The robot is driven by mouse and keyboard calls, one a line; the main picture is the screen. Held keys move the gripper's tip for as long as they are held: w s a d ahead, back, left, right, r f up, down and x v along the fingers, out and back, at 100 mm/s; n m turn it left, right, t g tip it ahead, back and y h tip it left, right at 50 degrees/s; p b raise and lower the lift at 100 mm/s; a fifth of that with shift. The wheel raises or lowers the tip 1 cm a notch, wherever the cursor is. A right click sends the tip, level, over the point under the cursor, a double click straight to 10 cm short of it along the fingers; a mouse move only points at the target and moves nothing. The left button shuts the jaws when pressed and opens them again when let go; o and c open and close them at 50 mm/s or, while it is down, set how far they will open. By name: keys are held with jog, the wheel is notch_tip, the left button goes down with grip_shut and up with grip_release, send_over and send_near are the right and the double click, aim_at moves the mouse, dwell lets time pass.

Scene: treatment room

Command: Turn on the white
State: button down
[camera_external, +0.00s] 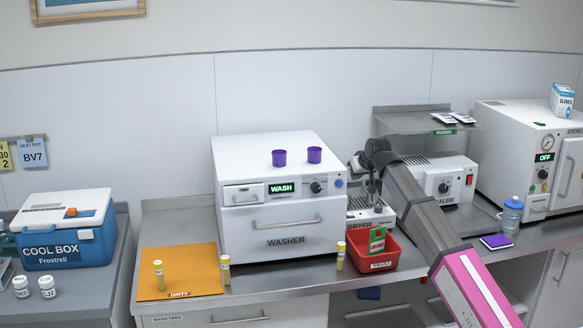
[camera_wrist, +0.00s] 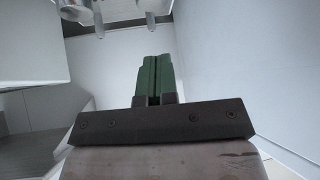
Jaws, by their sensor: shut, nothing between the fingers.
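Several white machines stand along the counter. The washer (camera_external: 285,218) has a lit WASH display (camera_external: 282,188) and a dark knob (camera_external: 315,187). The dryer (camera_external: 360,214), right of it, is partly hidden behind my gripper and arm. The sealer (camera_external: 458,180) has a dark knob and a red switch (camera_external: 468,180). The steriliser (camera_external: 510,130) at the right shows OFF on its display (camera_external: 544,157). My gripper (camera_external: 361,170) is over the dryer, shut and empty. Its green fingers (camera_wrist: 153,62) are together in the wrist view; pale nozzle-like parts (camera_wrist: 150,12) show beyond them.
Purple cups (camera_external: 279,158) stand on the washer. A red bin (camera_external: 378,256) with a green packet is in front of the dryer. Yellow-capped tubes (camera_external: 226,270) stand by an orange mat (camera_external: 180,255). A metal shelf (camera_external: 410,122) is above the sealer.

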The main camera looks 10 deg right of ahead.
aim_at(351, 215)
jog(key=s+g, duration=0.1)
jog(key=g, duration=0.1)
jog(key=s+a+r+m+g+h, duration=0.1)
jog(key=s, duration=0.1)
jog(key=s+a+m+g+h, duration=0.1)
jog(key=s+g, duration=0.1)
jog(key=shift+r+g, duration=0.3)
jog(key=x, duration=1.2)
jog(key=shift+s+f, duration=0.2)
jog(key=shift+s, duration=0.15)
jog(key=shift+x, duration=0.8)
jog(key=shift+s, duration=0.2)
jog(key=shift+s+f, duration=0.1)
jog(key=shift+f, duration=0.2)
